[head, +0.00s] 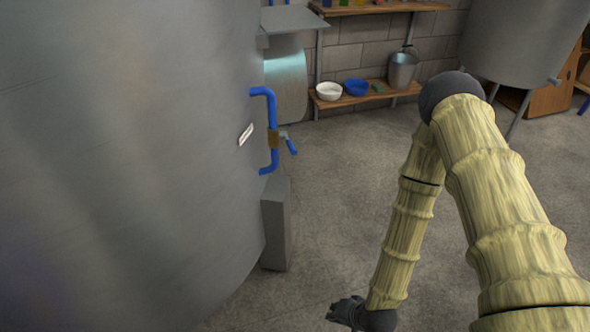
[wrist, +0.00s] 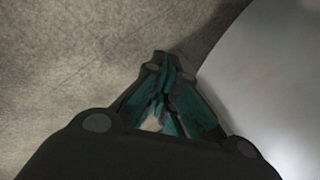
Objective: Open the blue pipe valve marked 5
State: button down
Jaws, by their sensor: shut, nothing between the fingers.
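In the head view a blue pipe (head: 272,104) bends along the right side of a big grey tank. A brass-coloured valve body (head: 274,138) sits midway on it. A short blue lever (head: 291,146) sticks out from the valve, slanting down and right, apart from the pipe. A small white tag (head: 245,134) is on the tank beside it; its marking is too small to read. My gripper (head: 336,308) is low near the floor, below and right of the valve, far from it. In the wrist view its fingers (wrist: 163,62) are together and empty.
The grey tank (head: 120,160) fills the left. A grey box (head: 277,225) stands under the pipe. A wooden shelf (head: 368,99) behind carries a white bowl (head: 328,91), a blue bowl (head: 356,87) and a bucket (head: 402,70). The floor (head: 330,190) right of the valve is clear.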

jog(key=w+a+r+m+t+y+b, duration=0.1)
jog(key=w+a+m+t+y+b, duration=0.25)
jog(key=w+a, duration=0.45)
jog(key=w+a+m+t+y+b, duration=0.2)
jog(key=w+a+m+t+b, duration=0.25)
jog(key=w, duration=0.65)
jog(key=w+d+r+m+t+y+b, duration=0.3)
jog(key=w+d+r+m+t+b, duration=0.1)
jog(key=w+r+m+t+b, duration=0.6)
jog(key=w+r+m+t, duration=0.1)
jog(key=w+r+m, duration=0.2)
jog(key=shift+d+r+m+y, duration=0.35)
jog(key=shift+d+m, duration=0.05)
jog(key=shift+w+r, duration=0.1)
jog(key=s+r+b+x, duration=0.1)
jog(key=s+r+x, duration=0.1)
jog(key=x, duration=1)
jog(key=shift+r+b, duration=0.2)
jog(key=shift+b, duration=0.1)
